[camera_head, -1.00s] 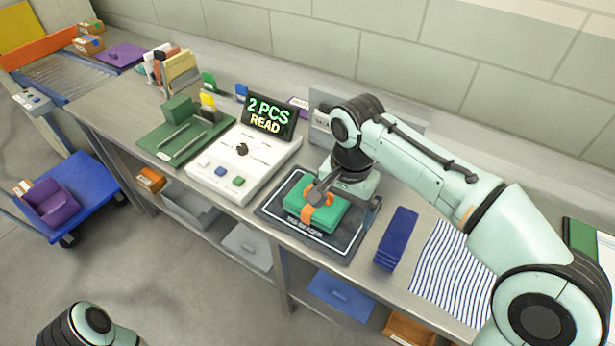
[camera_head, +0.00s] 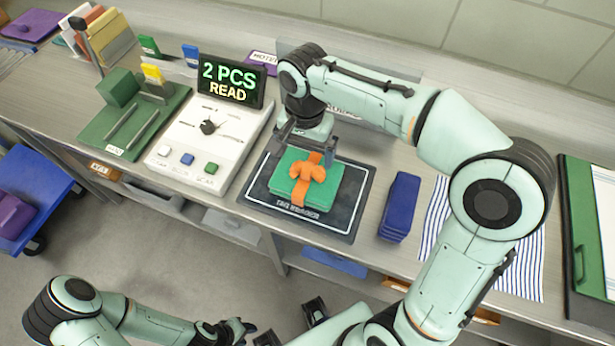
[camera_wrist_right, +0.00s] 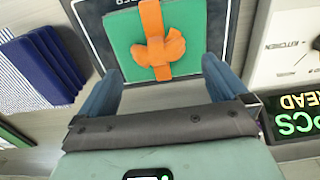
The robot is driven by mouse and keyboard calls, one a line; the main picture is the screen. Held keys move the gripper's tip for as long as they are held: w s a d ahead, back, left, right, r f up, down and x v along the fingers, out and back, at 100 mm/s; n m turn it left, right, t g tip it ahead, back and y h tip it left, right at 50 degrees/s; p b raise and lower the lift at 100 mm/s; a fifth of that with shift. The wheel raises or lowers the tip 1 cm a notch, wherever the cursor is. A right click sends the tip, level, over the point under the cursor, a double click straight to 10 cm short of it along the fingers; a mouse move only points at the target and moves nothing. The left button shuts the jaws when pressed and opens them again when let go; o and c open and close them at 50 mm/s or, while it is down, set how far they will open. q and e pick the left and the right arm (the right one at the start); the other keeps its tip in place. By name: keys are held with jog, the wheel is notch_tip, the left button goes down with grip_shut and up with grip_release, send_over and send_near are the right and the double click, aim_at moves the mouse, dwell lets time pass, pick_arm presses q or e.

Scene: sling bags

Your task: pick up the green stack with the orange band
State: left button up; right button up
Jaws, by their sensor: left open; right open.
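The green stack (camera_head: 328,192) lies flat on a dark mat (camera_head: 258,196), with an orange band (camera_head: 299,190) tied around it in a bow. It also shows in the right wrist view (camera_wrist_right: 122,38), with the bow upward. My right gripper (camera_head: 304,148) is open and empty at the far, wall-side edge of the stack. In the right wrist view its two fingers (camera_wrist_right: 160,78) are spread wide, with the stack just beyond their tips. My left gripper (camera_head: 237,330) is at the bottom of the head view, away from the table, open and partly hard to make out.
A white console (camera_head: 222,150) with a "2 PCS READ" display (camera_head: 232,82) stands left of the mat. A dark blue stack (camera_head: 400,205) is to the right, beside a striped cloth (camera_head: 520,255). A green tray (camera_head: 105,130) with blocks is further left.

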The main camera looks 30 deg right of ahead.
aim_at(308, 166)
jog(key=shift+d+f+b, duration=0.2)
jog(key=shift+f+b, duration=0.1)
jog(key=shift+f, duration=2.7)
jog(key=shift+r, duration=0.1)
grip_shut()
